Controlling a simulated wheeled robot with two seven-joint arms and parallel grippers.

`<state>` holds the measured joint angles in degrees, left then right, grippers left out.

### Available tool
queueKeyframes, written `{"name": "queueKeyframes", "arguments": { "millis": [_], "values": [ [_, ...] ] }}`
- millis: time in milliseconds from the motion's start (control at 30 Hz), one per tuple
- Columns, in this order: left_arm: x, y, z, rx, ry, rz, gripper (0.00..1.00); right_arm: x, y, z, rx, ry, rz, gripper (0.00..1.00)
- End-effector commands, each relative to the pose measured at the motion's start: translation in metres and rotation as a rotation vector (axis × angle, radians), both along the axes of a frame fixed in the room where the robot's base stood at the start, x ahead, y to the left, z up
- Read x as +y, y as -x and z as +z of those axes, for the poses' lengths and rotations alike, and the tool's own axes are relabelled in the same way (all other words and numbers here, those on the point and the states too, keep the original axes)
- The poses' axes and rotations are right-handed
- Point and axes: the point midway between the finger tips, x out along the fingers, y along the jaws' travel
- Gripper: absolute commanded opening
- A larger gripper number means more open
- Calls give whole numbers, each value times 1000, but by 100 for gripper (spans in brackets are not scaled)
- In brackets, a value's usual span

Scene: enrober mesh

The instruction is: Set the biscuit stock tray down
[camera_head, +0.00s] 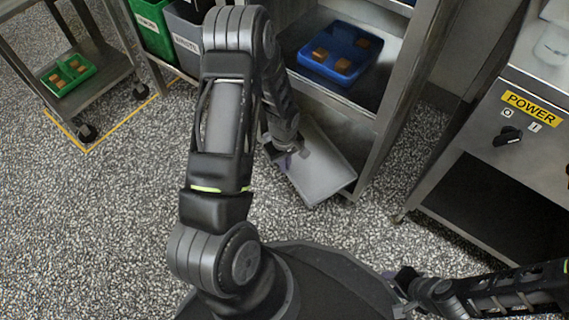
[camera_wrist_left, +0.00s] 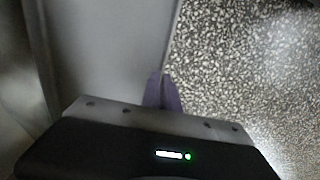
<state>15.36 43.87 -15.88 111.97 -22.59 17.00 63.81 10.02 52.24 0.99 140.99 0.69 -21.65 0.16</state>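A blue tray (camera_head: 327,62) with several brown biscuits sits on a shelf of the metal rack at the upper middle of the head view. No gripper touches it. My left gripper (camera_head: 287,160) is low in front of the rack, at the edge of a flat grey panel (camera_head: 318,172). In the left wrist view its purple fingers (camera_wrist_left: 162,90) are close together at the edge of the grey panel (camera_wrist_left: 110,50); whether they pinch that edge, I cannot tell. My right gripper (camera_head: 403,285) is low at the right, clear of the rack; its fingers are too small to read.
The rack's shelf (camera_head: 364,92) has bare room around the blue tray. A machine (camera_head: 535,120) with a POWER label stands at the right. A green tray (camera_head: 70,76) with biscuits is on a cart at the upper left, beside green and grey bins (camera_head: 187,35). Speckled floor is open at the left.

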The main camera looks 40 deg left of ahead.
Motion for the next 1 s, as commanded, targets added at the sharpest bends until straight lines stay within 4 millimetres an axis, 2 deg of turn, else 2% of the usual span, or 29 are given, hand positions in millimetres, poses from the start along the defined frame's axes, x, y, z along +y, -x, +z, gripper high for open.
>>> {"name": "queueKeyframes", "arguments": {
  "millis": [33,267,633,767,1000],
  "values": [
    [0,0,0,0,0,0,7,0,0,0,0,0,0,36],
    [0,0,0,0,0,-1,26,0,0,0,0,0,0,36],
    [0,0,7,-1,-1,-2,26,0,0,4,0,0,0,36],
    [0,-1,23,-3,-1,0,26,0,1,11,0,2,1,36],
    [1,0,72,-3,-1,0,26,1,5,32,3,6,3,36]
  ]
}}
